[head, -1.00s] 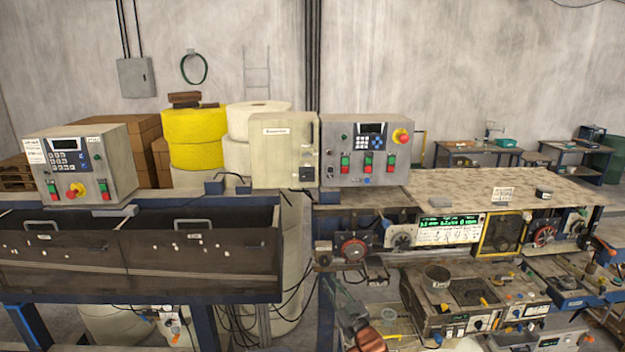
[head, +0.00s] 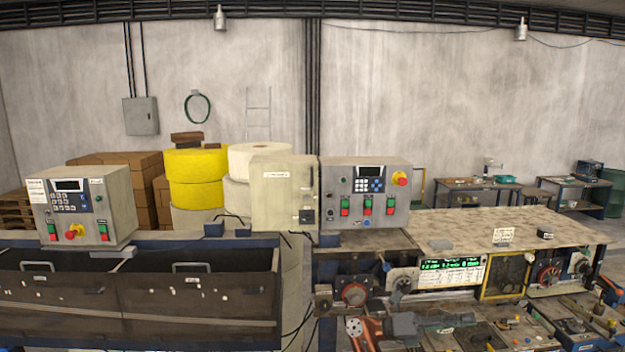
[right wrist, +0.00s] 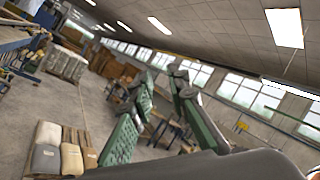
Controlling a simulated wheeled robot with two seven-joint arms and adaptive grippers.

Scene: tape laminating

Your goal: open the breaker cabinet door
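The breaker cabinet (head: 280,205) is a beige box with a small label near its top. It stands in the middle of the head view, and its door looks shut. A small dark fitting shows low on its right side. My right gripper (head: 460,320) is low in the head view, to the right of and below the cabinet, apart from it. In the right wrist view its two green fingers (right wrist: 160,78) are spread, with nothing between them. My left gripper is not in view.
A grey control box (head: 368,186) with buttons stands against the cabinet's right side. Yellow and white rolls (head: 197,165) stand behind and left. A bench top (head: 470,228) and machine panels lie right. Dark bins (head: 195,300) fill the lower left.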

